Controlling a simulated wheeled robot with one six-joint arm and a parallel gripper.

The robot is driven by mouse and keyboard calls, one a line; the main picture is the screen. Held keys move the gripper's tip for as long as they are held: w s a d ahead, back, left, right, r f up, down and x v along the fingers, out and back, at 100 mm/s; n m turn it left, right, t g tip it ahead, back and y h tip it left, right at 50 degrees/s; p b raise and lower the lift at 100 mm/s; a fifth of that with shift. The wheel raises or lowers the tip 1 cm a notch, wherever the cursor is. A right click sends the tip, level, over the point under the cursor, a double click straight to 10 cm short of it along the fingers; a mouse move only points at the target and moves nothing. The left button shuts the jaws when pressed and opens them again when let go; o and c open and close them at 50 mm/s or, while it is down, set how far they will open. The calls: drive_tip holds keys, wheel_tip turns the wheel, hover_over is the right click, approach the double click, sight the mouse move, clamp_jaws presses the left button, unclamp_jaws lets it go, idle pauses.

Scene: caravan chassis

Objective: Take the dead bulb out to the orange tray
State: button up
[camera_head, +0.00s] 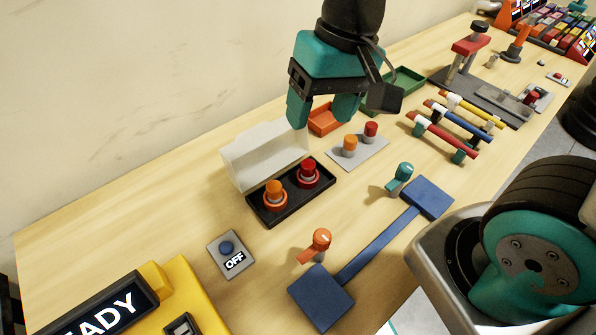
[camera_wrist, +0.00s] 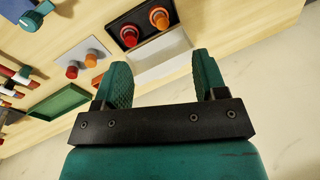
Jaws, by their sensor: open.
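A black lamp holder (camera_head: 292,206) carries an orange bulb (camera_head: 274,194) and a red bulb (camera_head: 308,172); which is dead I cannot tell. Both also show at the top of the wrist view, red (camera_wrist: 129,34) and orange (camera_wrist: 159,16). A whitish cover (camera_head: 262,153) stands raised behind the holder. The orange tray (camera_head: 325,119) lies beyond the holder, partly hidden by my gripper; its inside looks empty where visible. My gripper (camera_head: 321,112) is open and empty, pointing down above the bench near the orange tray. Its fingers (camera_wrist: 162,72) are apart in the wrist view.
A grey plate (camera_head: 372,152) holds another orange bulb (camera_head: 350,146) and red bulb (camera_head: 370,130). A green tray (camera_head: 408,80) lies behind. A panel reading OFF (camera_head: 230,255), two knobs and a blue bar (camera_head: 375,245) lie in front. The wall runs behind the bench.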

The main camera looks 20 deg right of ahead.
drive_tip(key=w+d+f+m+h, duration=0.2)
drive_tip(key=w+d+f+m, duration=0.1)
drive_tip(key=w+f+m, duration=0.6)
drive_tip(key=p, duration=0.3)
hover_over(308, 164)
drive_tip(key=shift+h, duration=0.3)
drive_tip(key=f, duration=0.9)
drive_tip(key=shift+s+a+f, duration=0.2)
drive_tip(key=shift+s+a, duration=0.05)
drive_tip(key=shift+s, duration=0.1)
drive_tip(key=shift+w+d+f+p, duration=0.15)
drive_tip(key=shift+f+p, duration=0.2)
drive_tip(key=shift+f, duration=0.6)
drive_tip(key=shift+w+d+f+p, duration=0.1)
drive_tip(key=shift+f+p, duration=0.25)
drive_tip(key=shift+f, duration=0.6)
drive_tip(key=shift+w+d+f+p, duration=0.15)
drive_tip(key=shift+f+p, duration=0.2)
drive_tip(key=shift+f, duration=0.6)
drive_tip(key=shift+a, duration=0.1)
drive_tip(key=c, duration=1)
